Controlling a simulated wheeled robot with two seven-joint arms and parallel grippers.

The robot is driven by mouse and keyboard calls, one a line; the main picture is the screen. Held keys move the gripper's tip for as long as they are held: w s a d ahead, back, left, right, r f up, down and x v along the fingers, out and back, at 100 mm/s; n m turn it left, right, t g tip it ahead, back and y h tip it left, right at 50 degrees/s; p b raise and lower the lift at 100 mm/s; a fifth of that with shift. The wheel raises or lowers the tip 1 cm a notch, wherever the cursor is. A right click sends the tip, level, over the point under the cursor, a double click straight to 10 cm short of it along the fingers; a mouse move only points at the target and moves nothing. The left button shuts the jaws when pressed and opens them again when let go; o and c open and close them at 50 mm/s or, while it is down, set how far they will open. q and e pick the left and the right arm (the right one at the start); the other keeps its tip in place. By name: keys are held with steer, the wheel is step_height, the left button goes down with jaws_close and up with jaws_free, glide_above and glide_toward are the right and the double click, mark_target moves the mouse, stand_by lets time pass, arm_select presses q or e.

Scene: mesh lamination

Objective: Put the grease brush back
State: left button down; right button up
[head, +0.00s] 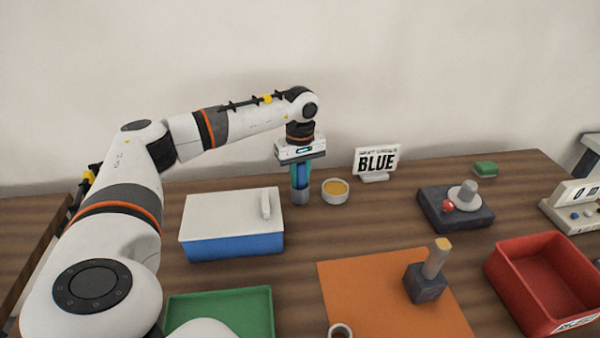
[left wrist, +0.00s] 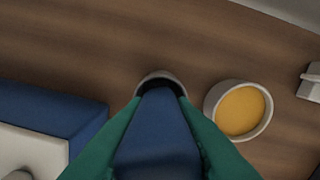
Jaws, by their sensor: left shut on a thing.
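My left gripper (head: 300,178) points straight down at the back of the table, its green fingers shut on the blue handle of the grease brush (left wrist: 158,140). The brush is upright directly over a small grey holder (head: 299,196), and its lower end is hidden at the holder's mouth. I cannot tell how deep it sits. The holder's rim also shows past the handle in the left wrist view (left wrist: 160,76). A white bowl of yellow grease (head: 335,191) stands just right of the holder, apart from it. My right gripper is not in view.
A blue box with a white lid (head: 232,218) stands close at the left. A sign reading BLUE (head: 376,162) is behind the bowl. An orange mat (head: 360,295), green tray (head: 225,310), dark block with a grey knob (head: 455,208) and red bin (head: 535,280) lie nearer or right.

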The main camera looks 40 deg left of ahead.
arm_select(q)
steer(key=c, duration=1.2)
jaws_free()
steer(key=shift+f, duration=0.1)
steer(key=shift+c, duration=0.2)
step_height(320, 180, up, 12)
steer(key=shift+r+b, duration=0.15)
steer(key=shift+b, duration=0.4)
